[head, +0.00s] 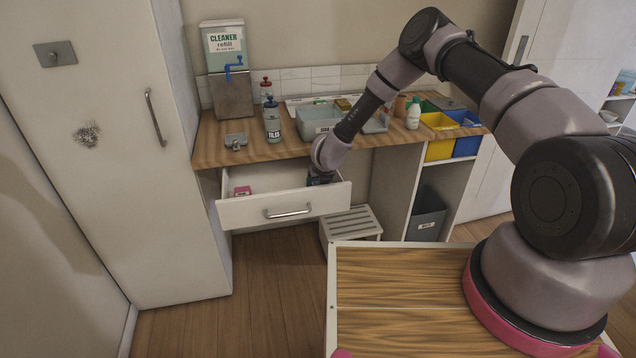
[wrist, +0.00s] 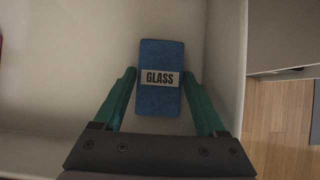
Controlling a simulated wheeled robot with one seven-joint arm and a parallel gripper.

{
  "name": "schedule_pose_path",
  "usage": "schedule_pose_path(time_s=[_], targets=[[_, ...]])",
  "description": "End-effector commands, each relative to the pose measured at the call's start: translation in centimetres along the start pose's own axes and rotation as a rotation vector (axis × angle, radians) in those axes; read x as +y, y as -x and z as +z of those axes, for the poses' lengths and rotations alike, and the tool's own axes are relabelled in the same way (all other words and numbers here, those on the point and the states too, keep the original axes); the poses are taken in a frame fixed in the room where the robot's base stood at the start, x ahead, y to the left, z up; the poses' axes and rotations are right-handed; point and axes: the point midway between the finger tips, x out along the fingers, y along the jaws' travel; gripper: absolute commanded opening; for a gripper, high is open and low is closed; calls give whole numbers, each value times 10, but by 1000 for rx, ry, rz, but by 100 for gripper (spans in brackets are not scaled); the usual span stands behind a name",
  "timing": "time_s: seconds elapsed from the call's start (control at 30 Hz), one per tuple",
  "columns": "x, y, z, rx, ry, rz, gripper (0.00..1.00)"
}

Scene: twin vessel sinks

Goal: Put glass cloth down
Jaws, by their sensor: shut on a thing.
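The glass cloth (wrist: 161,105) is a blue block-like folded cloth with a white label reading GLASS. In the wrist view it lies lengthwise between the two green fingers of my gripper (wrist: 160,75), which is shut on it. In the head view my gripper (head: 320,179) reaches down into the right end of the open drawer (head: 284,208), and the cloth is mostly hidden there. The drawer's pale floor (wrist: 75,75) shows around the cloth in the wrist view; I cannot tell whether the cloth touches it.
A pink item (head: 242,190) lies at the drawer's left. A slatted step stool (head: 351,223) stands by the drawer's right end.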

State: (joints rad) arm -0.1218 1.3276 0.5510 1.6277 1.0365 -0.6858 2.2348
Motion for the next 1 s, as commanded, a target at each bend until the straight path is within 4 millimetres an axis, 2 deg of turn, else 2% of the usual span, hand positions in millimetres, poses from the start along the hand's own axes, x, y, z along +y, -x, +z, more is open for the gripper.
schedule_pose_path(time_s=[0.17, 0.2, 0.23, 0.57, 0.67, 1.0], targets=[[0, 0, 0, 0, 0, 0, 20], [0, 0, 0, 0, 0, 0, 89], [0, 0, 0, 0, 0, 0, 100], [0, 4, 1, 0, 0, 0, 100], [0, 17, 2, -2, 2, 0, 100], [0, 88, 1, -2, 2, 0, 100]])
